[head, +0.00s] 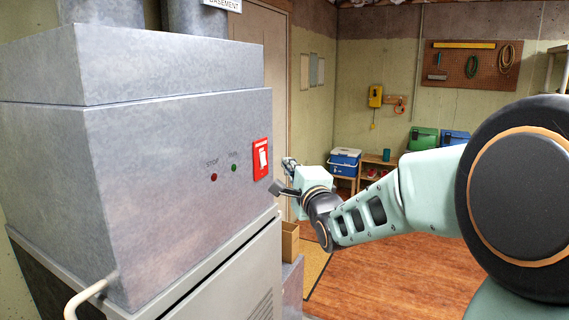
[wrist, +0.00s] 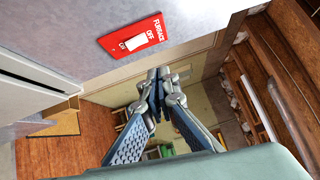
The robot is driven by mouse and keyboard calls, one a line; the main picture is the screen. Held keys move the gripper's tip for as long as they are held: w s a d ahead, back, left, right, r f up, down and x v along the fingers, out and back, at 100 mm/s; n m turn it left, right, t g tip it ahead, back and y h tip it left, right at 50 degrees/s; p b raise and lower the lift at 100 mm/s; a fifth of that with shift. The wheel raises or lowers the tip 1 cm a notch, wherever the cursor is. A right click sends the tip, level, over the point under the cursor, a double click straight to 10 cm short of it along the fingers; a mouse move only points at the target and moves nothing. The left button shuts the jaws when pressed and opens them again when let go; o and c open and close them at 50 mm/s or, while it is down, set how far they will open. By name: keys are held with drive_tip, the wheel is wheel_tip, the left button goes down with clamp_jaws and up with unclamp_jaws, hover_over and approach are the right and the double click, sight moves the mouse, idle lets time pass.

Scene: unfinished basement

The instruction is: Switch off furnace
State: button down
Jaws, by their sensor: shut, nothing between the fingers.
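The furnace (head: 160,180) is a large grey metal cabinet filling the left of the head view. A red switch plate (head: 261,171) with a white rocker (head: 263,158) is on its front face. In the wrist view the plate (wrist: 112,42) reads FURNACE, with OFF and ON beside the white rocker (wrist: 141,38). I cannot tell which way the rocker is tipped. My gripper (head: 281,177) is just right of the plate, a little lower, and appears apart from it. In the wrist view my gripper (wrist: 160,75) is shut and empty, below and right of the plate.
A red light (head: 213,177) and a green light (head: 234,168) sit left of the switch. A bent pipe (head: 90,294) sticks out at lower left. A cardboard box (head: 290,240) stands beside the furnace. The wooden floor (head: 390,280) at right looks clear.

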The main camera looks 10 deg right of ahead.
drive_tip(key=shift+s+d+r, duration=0.1)
drive_tip(key=shift+s+d, duration=0.1)
drive_tip(key=shift+s, duration=1.25)
